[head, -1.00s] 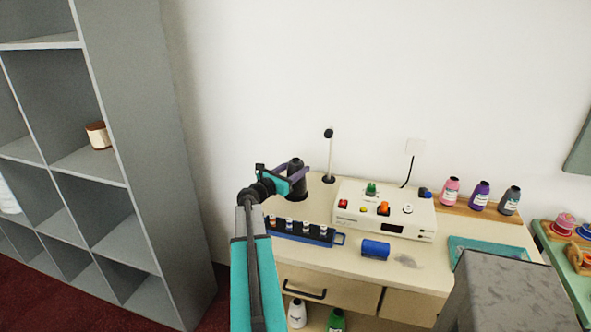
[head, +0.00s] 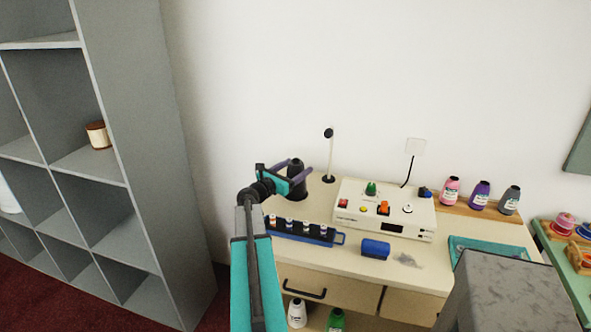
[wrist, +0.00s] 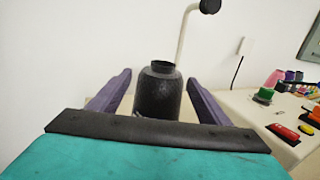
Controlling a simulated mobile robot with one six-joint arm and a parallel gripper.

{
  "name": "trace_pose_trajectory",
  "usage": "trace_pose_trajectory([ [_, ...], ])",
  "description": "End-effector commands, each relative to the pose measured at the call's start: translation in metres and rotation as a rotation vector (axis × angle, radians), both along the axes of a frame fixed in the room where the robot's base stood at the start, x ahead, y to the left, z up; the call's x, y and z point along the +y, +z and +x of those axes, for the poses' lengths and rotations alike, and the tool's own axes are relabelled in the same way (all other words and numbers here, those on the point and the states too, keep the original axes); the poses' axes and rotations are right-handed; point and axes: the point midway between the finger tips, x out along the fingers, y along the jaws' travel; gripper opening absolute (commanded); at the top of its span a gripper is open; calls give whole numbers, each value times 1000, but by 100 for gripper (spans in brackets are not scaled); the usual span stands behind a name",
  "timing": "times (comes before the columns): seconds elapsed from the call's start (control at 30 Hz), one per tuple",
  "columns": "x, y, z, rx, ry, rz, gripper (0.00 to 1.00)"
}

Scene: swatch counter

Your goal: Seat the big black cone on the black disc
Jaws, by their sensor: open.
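The big black cone (head: 296,180) stands upright at the left back of the counter; it also shows in the wrist view (wrist: 158,105). My gripper (head: 293,177) is open, with its purple fingers on either side of the cone. In the wrist view a gap shows between the cone and each finger (wrist: 157,92). The black disc cannot be made out clearly; dark material at the cone's foot in the head view may be it. The cone's base is hidden behind my gripper in the wrist view.
A cream control box (head: 385,209) stands to the right, with a thin post (head: 331,155) behind. A blue rack of small bottles (head: 300,231) and a blue cylinder (head: 375,249) lie in front. Several bottles line a wooden strip (head: 470,211) at the right.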

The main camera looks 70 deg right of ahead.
Motion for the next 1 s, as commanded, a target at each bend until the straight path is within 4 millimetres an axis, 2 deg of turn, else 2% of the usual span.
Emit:
trace_pose_trajectory([
  [0.17, 6, 0, 2, 0, 1, 0, 71],
  [0.37, 22, -1, 6, 0, 1, -1, 71],
  [1.0, 110, -1, 35, 0, 1, -1, 71],
])
